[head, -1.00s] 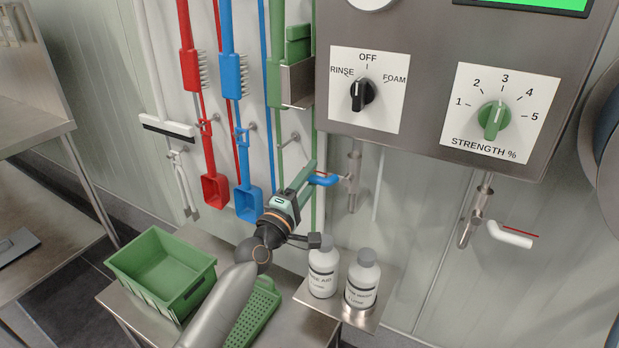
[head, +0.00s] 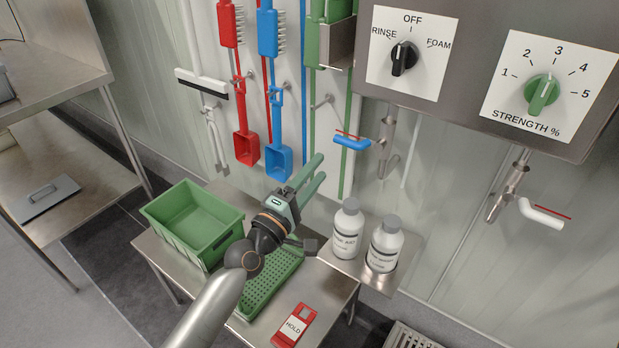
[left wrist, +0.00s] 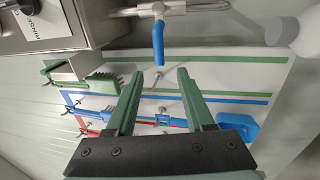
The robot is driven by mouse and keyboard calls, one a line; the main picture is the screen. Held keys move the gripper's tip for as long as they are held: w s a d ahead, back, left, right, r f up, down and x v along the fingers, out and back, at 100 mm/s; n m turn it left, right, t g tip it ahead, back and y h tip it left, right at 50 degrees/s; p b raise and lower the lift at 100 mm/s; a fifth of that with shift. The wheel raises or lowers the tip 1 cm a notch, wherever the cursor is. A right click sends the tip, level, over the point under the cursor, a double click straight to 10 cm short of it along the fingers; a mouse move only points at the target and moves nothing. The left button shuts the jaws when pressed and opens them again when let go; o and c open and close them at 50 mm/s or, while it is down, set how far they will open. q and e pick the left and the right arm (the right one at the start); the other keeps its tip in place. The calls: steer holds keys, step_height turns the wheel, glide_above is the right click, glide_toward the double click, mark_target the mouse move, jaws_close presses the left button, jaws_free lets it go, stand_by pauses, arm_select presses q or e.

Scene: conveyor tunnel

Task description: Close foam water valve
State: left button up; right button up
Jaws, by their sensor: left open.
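A blue valve handle (head: 352,141) with a red line along it points left from a steel pipe (head: 386,145) under the control box. A second valve with a white handle (head: 543,213) sits on another pipe to the right. No label shows which one is the foam water valve. My left gripper (head: 317,168) is open and empty, below and left of the blue handle and apart from it. In the left wrist view the blue handle (left wrist: 158,43) lies just beyond the open fingertips (left wrist: 161,76). My right gripper is not in view.
The control box has a black RINSE/OFF/FOAM knob (head: 404,57) and a green strength knob (head: 541,95). White bottles (head: 347,232) stand on a small shelf. Below are a green crate (head: 193,238) and a red HOLD tag (head: 294,325). Red and blue tools hang behind.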

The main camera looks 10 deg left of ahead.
arm_select(q)
steer(key=shift+v, duration=1)
